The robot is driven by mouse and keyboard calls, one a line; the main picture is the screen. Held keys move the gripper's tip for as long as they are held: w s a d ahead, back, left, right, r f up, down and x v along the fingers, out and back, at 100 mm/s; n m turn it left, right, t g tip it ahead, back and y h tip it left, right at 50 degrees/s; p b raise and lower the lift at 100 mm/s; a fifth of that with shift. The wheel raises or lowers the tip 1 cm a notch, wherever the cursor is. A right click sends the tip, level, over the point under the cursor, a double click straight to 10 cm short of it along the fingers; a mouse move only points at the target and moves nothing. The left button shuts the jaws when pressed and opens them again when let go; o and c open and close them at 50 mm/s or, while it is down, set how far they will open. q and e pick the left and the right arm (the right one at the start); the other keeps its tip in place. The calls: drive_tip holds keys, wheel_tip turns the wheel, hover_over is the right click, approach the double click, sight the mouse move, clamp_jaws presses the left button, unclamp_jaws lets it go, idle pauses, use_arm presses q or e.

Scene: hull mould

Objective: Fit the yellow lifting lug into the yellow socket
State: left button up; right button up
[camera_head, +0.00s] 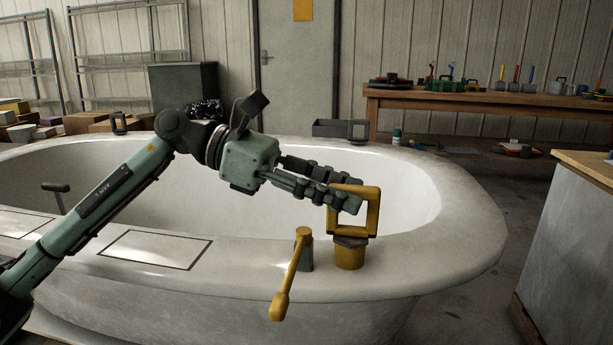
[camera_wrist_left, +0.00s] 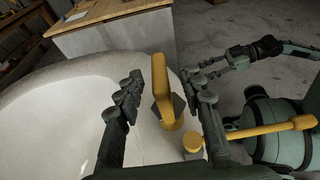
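The yellow lifting lug (camera_head: 374,212) is an upright square loop with a grey foot (camera_head: 350,242). It stands over the yellow socket (camera_head: 349,260) on the near rim of the white hull mould. The foot meets the socket top; how deep it sits I cannot tell. My left gripper (camera_head: 343,197) is at the loop's upper left. In the left wrist view its open fingers (camera_wrist_left: 163,82) stand on either side of the lug (camera_wrist_left: 160,78), with a gap at each side.
A yellow-handled lever (camera_head: 286,285) on a grey post stands left of the socket on the rim. Grey brackets (camera_head: 358,130) stand on the far rim. A workbench with tools (camera_head: 440,100) is behind, and a wood-topped cabinet (camera_head: 575,225) is at right.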

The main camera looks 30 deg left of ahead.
use_arm(q)
drive_tip(key=v, duration=0.6)
drive_tip(key=shift+a, duration=0.2)
